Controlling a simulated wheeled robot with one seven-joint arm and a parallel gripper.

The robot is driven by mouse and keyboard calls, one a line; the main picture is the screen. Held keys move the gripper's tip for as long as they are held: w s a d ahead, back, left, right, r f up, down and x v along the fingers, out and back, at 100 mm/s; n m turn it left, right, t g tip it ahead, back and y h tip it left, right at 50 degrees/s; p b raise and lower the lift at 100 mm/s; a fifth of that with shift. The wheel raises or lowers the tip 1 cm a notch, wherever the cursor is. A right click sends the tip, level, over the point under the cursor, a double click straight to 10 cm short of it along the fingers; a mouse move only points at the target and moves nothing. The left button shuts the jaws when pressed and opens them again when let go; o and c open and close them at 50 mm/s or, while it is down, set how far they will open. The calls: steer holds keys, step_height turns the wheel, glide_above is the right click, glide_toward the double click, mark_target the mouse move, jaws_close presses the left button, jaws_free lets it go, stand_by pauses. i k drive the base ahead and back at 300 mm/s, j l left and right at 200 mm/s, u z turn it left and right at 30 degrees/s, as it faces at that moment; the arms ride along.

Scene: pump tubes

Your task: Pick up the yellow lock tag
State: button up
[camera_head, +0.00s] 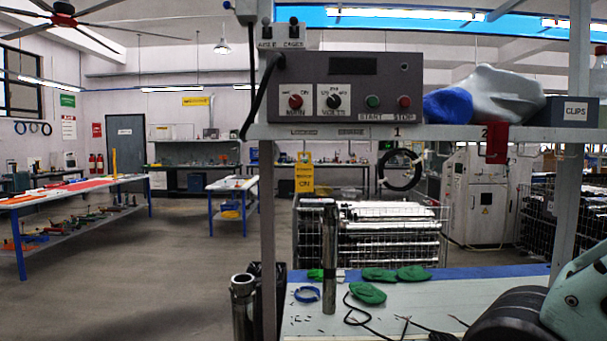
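The yellow lock tag (305,172) hangs upright in the head view, just below the shelf's front edge and close to the left post. It has dark lettering that is mostly too small to read; its lowest word looks like "ON". Nothing is seen touching it from the front. Part of my arm shows at the lower right corner, well away from the tag. My gripper is not in view.
A grey control box (346,85) sits on the shelf (440,132). A black cable coil (400,170) and a red tag (496,143) hang below it. A metal tube (330,258) stands on the bench (440,291) below the yellow tag, beside green pieces (368,293).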

mark_target(305, 172)
steer(key=i+j+z, duration=0.1)
steer(key=z, duration=0.3)
steer(key=j+z, duration=0.6)
steer(key=z, duration=0.2)
steer(key=i, duration=0.05)
